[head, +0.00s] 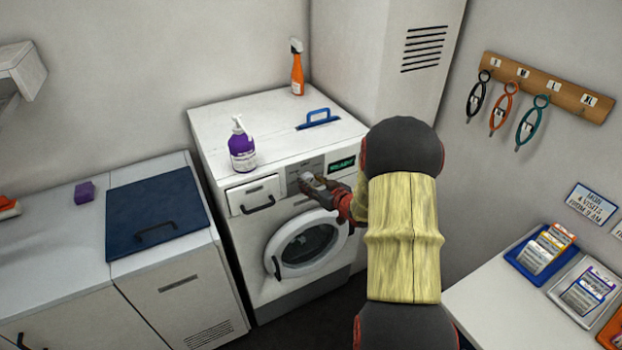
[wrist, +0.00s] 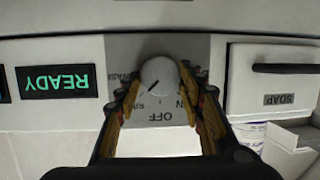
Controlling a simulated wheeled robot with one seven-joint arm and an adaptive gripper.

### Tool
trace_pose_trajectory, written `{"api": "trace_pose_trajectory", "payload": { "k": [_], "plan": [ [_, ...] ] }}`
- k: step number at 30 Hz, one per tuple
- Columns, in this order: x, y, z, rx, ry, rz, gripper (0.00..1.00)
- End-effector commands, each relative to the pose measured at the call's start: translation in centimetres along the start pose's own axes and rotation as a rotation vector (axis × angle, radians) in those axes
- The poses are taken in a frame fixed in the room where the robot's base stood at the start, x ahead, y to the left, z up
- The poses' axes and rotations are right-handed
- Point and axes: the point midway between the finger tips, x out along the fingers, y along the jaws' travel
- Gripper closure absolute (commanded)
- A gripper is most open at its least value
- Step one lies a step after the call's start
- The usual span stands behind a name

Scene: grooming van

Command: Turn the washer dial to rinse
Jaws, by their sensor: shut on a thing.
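The washer (head: 285,205) stands against the back wall, with a round white dial (wrist: 160,77) on a grey panel. My gripper (head: 328,190) reaches to that panel in the head view. In the wrist view, which is upside down, my gripper's fingers (wrist: 160,100) are shut on the dial, one on each side. The dial's dark mark points to the lower left of the picture. Labels at the left and right are partly hidden by the fingers. The display (wrist: 56,81) reads READY.
The soap drawer (wrist: 273,80) is beside the dial panel. A purple bottle (head: 242,150), an orange spray bottle (head: 297,70) and a blue handle (head: 318,119) are on the washer top. The round door (head: 305,243) is below. A counter (head: 480,305) with trays is at right.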

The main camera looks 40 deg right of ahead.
Motion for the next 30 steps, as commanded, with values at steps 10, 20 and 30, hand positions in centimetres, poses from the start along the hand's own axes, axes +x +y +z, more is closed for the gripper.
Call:
{"api": "trace_pose_trajectory", "payload": {
  "k": [10,20,30],
  "plan": [
    [0.01,0.02,0.16,0.024,0.001,-0.007,0.87],
    [0.01,0.02,0.13,0.023,0.001,-0.007,0.53],
    [0.01,0.04,0.04,0.022,0.002,-0.007,0.43]
  ]
}}
